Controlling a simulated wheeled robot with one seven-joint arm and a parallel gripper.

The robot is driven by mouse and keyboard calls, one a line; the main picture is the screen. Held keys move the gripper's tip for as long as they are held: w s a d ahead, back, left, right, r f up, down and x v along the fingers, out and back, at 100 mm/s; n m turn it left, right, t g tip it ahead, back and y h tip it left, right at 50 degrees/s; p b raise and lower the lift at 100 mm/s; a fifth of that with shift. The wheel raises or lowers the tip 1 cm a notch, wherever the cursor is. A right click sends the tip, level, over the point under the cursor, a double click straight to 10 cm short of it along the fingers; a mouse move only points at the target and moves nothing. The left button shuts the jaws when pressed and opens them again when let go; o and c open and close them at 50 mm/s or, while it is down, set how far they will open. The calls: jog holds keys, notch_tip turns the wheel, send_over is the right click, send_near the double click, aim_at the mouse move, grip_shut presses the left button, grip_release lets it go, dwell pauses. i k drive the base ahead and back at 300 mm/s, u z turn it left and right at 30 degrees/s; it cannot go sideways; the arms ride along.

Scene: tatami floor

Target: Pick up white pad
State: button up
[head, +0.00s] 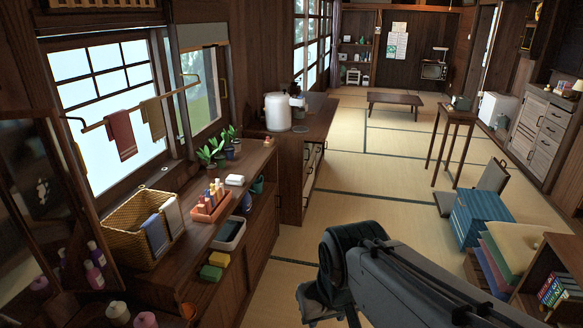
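A small white block-like pad (235,180) lies on the wooden counter at the left, behind the orange caddy and in front of the potted plants. It is the thing that best fits the white pad, though it is small in this view. My gripper (328,312) hangs at the end of my arm at the bottom centre, over the tatami to the right of the counter and well apart from the pad. Its fingers are mostly hidden or cut off by the lower edge, so their opening is unclear.
The counter (186,240) also holds a wicker basket (126,245) with cloths, an orange caddy (211,208) of bottles, a dark tray (228,234), sponges (215,265) and plants (211,152). Coloured boards and a shelf stand at right. Tatami (375,205) between is clear.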

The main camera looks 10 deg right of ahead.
aim_at(238, 180)
jog(key=z, duration=0.65)
jog(key=i, duration=2.75)
jog(key=u, duration=1.5)
jog(key=i, duration=0.65)
jog(key=u, duration=0.65)
